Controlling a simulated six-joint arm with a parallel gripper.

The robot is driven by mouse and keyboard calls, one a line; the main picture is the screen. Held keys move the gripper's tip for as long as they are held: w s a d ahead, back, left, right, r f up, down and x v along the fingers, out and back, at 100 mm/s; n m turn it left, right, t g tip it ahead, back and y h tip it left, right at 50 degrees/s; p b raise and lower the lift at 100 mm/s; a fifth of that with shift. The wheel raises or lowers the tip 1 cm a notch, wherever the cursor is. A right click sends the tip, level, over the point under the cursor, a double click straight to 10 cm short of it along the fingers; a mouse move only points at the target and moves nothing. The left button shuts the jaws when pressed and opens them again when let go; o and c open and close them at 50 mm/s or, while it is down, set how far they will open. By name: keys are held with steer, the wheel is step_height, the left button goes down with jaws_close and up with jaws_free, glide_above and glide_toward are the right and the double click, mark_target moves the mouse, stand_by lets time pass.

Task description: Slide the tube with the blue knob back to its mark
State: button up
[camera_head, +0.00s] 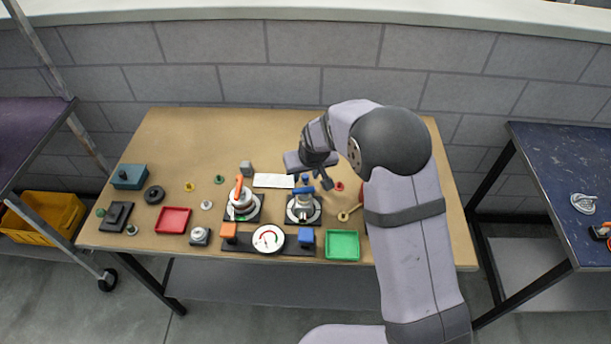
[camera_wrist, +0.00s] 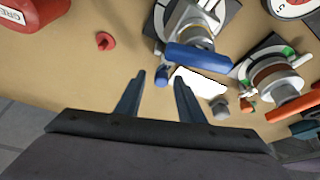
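The device with the blue bar handle (camera_head: 303,190) stands on a dark plate with a white dial on the bench. In the wrist view its blue bar (camera_wrist: 198,57) lies across the grey metal tube (camera_wrist: 190,25), and a small blue knob (camera_wrist: 161,75) sticks out beside it. My gripper (camera_head: 325,184) is above the bench, just right of the blue handle. In the wrist view my gripper (camera_wrist: 160,78) is open and empty, with the small blue knob showing between and beyond the fingertips. Whether a finger touches it, I cannot tell. I cannot make out the mark.
A similar device with an orange handle (camera_head: 240,188) stands to the left. A white card (camera_head: 273,181) lies behind them. A gauge (camera_head: 268,238), red tray (camera_head: 173,221) and green tray (camera_head: 343,246) line the front. A red can (camera_wrist: 30,14) shows in the wrist view.

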steer(key=b+v, duration=0.1)
steer(key=v, duration=0.4)
steer(key=shift+s+r, duration=0.1)
steer(key=shift+r, duration=0.25)
steer(key=shift+d+r, duration=0.1)
steer(key=s+d+m+g, duration=0.1)
steer(key=s+d, duration=0.5)
steer(key=s, duration=0.3)
steer(key=s+d+m+g+h, duration=0.1)
steer(key=s+d+g, duration=0.1)
steer(key=s+d, duration=0.3)
steer(key=s+d+r+m+g+p, duration=0.1)
steer(key=s+d, duration=0.5)
steer(key=s, duration=0.7)
steer(key=shift+s+d+m, duration=0.3)
steer(key=shift+s, duration=0.05)
